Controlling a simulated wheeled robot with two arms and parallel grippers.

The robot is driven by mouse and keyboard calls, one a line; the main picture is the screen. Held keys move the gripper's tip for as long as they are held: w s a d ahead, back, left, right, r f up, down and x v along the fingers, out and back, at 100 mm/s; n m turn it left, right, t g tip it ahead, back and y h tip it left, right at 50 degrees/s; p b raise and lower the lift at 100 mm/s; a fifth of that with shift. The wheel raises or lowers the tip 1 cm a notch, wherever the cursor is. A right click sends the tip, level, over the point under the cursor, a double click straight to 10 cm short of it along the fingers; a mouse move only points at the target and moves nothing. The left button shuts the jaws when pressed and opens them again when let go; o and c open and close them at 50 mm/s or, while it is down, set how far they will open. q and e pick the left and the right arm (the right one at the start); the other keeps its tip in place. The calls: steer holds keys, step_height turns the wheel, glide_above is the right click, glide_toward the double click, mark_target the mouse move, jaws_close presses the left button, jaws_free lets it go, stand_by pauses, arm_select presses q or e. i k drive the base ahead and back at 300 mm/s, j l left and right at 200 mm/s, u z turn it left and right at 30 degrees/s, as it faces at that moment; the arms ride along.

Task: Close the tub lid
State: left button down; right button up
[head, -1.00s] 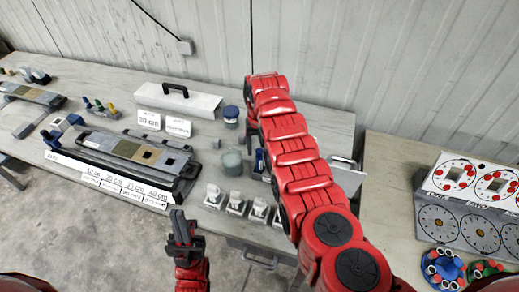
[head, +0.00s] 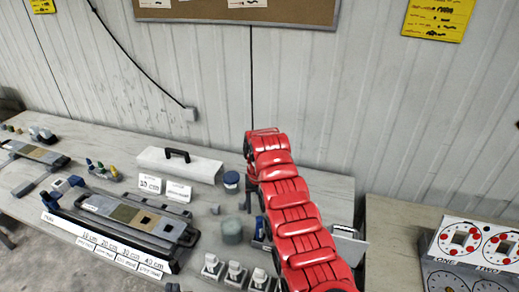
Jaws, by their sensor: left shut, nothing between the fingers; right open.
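A small round tub with a dark blue lid (head: 231,178) stands on the bench behind the grey-green cylinder (head: 232,230). The lid looks seated on it, but it is too small to be sure. A flat panel (head: 349,246) stands out to the right of my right arm; I cannot tell whether it is a lid. My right gripper (head: 249,198) hangs at the arm's far end, just right of the blue-lidded tub, partly hidden by the arm and open. Only the dark tips of my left gripper (head: 172,287) show at the bottom edge, shut and empty.
A white box with a black handle (head: 180,163) and label cards (head: 178,191) stand behind the core tray (head: 120,222). Several white pieces (head: 235,273) line the front edge. A dial panel (head: 480,255) is on the right bench.

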mark_target(351, 251)
steer(key=k, duration=1.5)
